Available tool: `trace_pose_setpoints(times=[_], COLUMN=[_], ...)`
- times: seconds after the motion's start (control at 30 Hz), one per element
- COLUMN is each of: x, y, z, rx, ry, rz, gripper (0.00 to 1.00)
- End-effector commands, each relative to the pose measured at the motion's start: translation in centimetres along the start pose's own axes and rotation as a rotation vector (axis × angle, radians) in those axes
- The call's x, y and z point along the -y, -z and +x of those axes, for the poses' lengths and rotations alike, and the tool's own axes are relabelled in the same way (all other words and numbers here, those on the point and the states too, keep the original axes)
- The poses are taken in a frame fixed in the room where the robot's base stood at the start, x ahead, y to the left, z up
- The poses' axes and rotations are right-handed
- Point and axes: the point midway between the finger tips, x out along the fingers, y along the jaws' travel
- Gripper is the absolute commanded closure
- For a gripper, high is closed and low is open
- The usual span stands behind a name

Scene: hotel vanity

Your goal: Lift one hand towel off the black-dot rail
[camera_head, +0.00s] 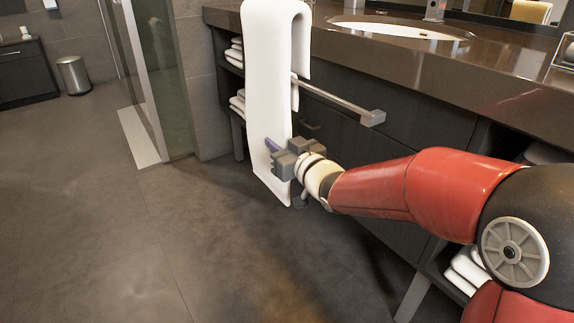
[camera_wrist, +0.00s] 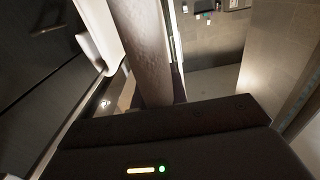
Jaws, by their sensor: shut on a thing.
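A long white hand towel (camera_head: 268,85) hangs in an inverted U in the head view, with a long front panel and a shorter back flap (camera_head: 301,45). Its top fold is well above the metal rail (camera_head: 335,98), at the picture's top edge. The flap's lower end is about level with the rail. My gripper (camera_head: 279,158) is shut on the right side of the front panel, near its lower end. The towel hides the rail's left part, and no black dot shows. In the wrist view the dark gripper body fills the bottom; the grip itself is unclear.
The dark vanity (camera_head: 398,130) with its brown counter (camera_head: 500,80) and sink (camera_head: 400,30) stands behind the rail. Folded towels (camera_head: 236,55) lie on a shelf at left. A glass shower panel (camera_head: 160,70) and bin (camera_head: 74,76) stand farther left. The floor (camera_head: 110,230) in front is clear.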

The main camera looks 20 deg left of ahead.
Motion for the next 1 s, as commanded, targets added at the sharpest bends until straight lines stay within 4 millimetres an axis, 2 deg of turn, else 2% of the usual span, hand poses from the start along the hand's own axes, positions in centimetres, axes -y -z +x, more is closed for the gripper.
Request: trace_pose_setpoints(times=[0.1,1.0], x=[-0.1,-0.1], y=[0.8,9.8], z=[0.5,0.4], rx=[-0.001,0.000], ry=[-0.003,-0.002], rz=[0.000,-0.001], gripper=[1.00,1.00])
